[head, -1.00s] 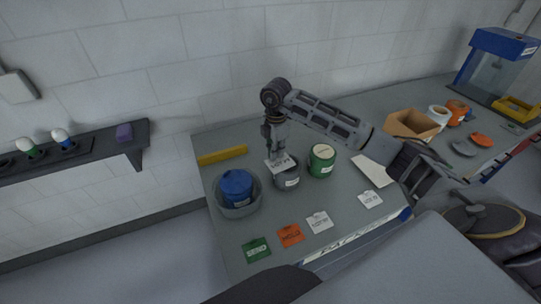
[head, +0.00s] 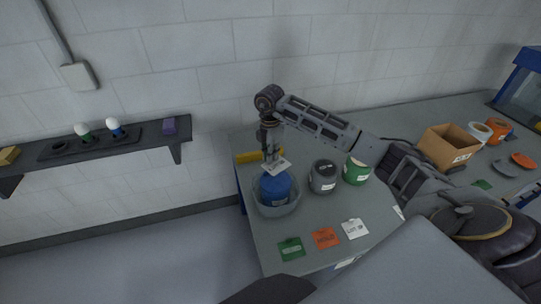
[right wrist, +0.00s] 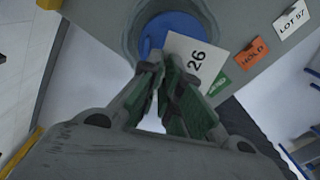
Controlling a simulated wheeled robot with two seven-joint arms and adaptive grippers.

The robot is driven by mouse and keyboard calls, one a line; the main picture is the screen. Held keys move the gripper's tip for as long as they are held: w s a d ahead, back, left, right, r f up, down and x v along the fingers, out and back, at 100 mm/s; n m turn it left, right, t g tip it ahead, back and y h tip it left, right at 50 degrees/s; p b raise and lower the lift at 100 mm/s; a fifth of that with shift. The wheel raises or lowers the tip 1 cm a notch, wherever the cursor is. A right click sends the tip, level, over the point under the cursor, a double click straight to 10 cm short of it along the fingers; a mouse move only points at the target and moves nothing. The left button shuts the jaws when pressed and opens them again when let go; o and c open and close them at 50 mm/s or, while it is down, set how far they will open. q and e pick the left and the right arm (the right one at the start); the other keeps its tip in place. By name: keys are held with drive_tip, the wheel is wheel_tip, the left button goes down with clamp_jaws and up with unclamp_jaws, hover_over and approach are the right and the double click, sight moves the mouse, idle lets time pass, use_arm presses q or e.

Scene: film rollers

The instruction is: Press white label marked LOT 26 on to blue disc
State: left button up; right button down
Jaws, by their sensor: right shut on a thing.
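My right gripper (head: 270,158) points down and is shut on the white label (head: 280,167), gripping it by one edge. In the right wrist view the label (right wrist: 199,58) shows "26" between the fingertips (right wrist: 165,62); the fingers hide part of it. The blue disc (head: 275,188) is the top of a blue round piece in a grey round tub (head: 293,207). The label is over the blue disc's upper edge in the head view and partly covers the disc (right wrist: 158,33) in the right wrist view. I cannot tell whether they touch. My left gripper is not in view.
A dark grey canister (head: 323,178) and a green one (head: 356,171) stand right of the tub. Green (head: 291,249), orange (head: 325,238) and white (head: 355,229) tags lie at the front. A yellow bar (head: 245,157) lies behind; a cardboard box (head: 447,146) stands right.

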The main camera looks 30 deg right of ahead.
drive_tip(key=shift+d+n, duration=0.15)
drive_tip(key=shift+n, duration=0.45)
drive_tip(key=shift+w, duration=0.1)
drive_tip(key=shift+f, duration=0.1)
drive_tip(key=shift+f, duration=0.15)
drive_tip(key=b, duration=0.4)
hover_over(271, 177)
drive_tip(key=shift+w+f, duration=0.15)
drive_tip(key=shift+f, duration=2.7)
drive_tip(key=shift+f+b, duration=0.55)
drive_tip(key=shift+f, duration=0.7)
